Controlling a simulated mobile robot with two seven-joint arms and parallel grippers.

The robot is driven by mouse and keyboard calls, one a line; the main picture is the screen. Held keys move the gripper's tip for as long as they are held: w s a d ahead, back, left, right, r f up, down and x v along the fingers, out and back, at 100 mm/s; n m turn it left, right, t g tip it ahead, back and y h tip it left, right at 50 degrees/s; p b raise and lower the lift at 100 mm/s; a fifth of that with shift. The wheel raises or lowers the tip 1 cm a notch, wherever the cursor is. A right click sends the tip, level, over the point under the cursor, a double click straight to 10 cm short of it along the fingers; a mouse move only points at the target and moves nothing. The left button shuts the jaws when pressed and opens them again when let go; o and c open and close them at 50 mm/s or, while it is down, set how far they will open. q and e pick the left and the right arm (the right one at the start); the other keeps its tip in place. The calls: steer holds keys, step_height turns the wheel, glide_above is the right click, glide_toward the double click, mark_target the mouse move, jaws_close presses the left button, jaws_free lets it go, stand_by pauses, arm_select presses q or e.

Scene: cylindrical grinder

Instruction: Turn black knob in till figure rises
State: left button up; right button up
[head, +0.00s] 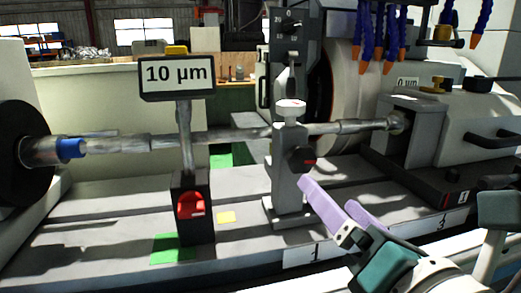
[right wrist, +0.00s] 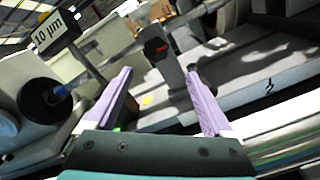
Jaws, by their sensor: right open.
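The black knob (head: 301,158) with a red mark sits on the front of a grey upright rest that has a white knob on top. It also shows in the right wrist view (right wrist: 155,48). A display reading 10 µm (head: 177,74) stands on a post to the left; a tilted part of it shows in the right wrist view (right wrist: 55,30). My right gripper (head: 332,194), with lilac fingers, is open and empty, below and right of the knob. In the right wrist view the knob lies beyond and between the fingertips, apart from them. My left gripper is not in view.
A long grey shaft (head: 236,134) runs behind the knob between the black chuck (head: 22,155) and the right-hand tailstock (head: 410,128). The display's post has a red switch (head: 190,204) on its base. The bed in front of the rest is mostly clear.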

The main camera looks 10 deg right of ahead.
mark_target(304, 161)
steer(key=w+n, duration=0.1)
steer(key=w, duration=0.2)
steer(key=w+n, duration=0.1)
steer(key=w, duration=0.2)
steer(key=w+n, duration=0.1)
steer(key=w, duration=0.2)
steer(key=shift+w+a+r+n, duration=0.15)
steer(key=shift+w+r+n, duration=0.15)
steer(key=shift+w+r, duration=0.1)
steer(key=c, duration=1.4)
